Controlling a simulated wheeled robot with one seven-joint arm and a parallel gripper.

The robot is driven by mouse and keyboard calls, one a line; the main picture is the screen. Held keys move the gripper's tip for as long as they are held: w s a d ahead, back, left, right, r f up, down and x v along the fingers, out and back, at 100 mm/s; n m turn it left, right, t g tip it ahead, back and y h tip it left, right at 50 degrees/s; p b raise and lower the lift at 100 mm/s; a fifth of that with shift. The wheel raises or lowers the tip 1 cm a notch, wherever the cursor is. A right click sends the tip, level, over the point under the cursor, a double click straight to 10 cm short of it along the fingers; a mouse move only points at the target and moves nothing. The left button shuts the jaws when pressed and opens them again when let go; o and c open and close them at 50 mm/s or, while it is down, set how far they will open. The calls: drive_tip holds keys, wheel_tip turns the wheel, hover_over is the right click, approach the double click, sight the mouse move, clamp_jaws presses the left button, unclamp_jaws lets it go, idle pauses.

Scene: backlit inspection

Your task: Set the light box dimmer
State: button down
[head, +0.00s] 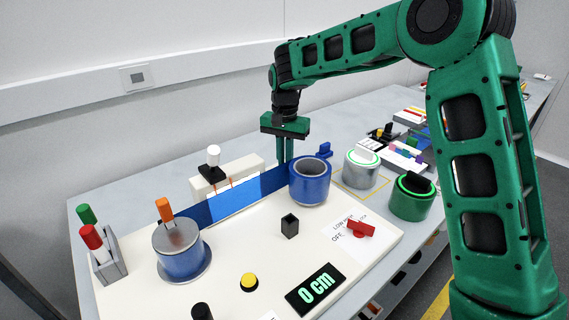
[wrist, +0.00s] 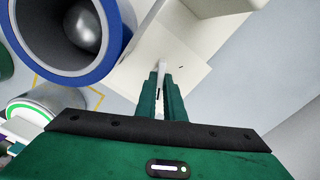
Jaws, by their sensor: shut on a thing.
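My gripper (head: 285,155) points down behind the blue cup in the head view, its fingertips hidden there. In the wrist view my gripper (wrist: 161,75) has its green fingers close together on a thin pale tab (wrist: 162,66), beside a cream box-like body (wrist: 190,35). The tab looks like the dimmer's lever, but its full shape is hidden. The light box (head: 228,168) is a cream housing at the back of the board, with a bright panel (head: 234,199) in front. A red knob (head: 360,229) sits by a printed label with LOW and OFF.
The blue cup (head: 308,188) stands close to my fingers; in the wrist view the blue cup (wrist: 108,50) holds a shiny ball. Grey and green canisters (head: 360,170) stand to the right. A display (head: 316,289) reads 0 cm.

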drive_tip(key=shift+w+r, duration=0.15)
drive_tip(key=shift+w, duration=0.05)
drive_tip(key=c, duration=1.9)
unclamp_jaws()
drive_tip(key=shift+o, duration=0.2)
drive_tip(key=shift+s, duration=0.1)
wheel_tip(320, 180, up, 11)
drive_tip(key=shift+f, duration=0.2)
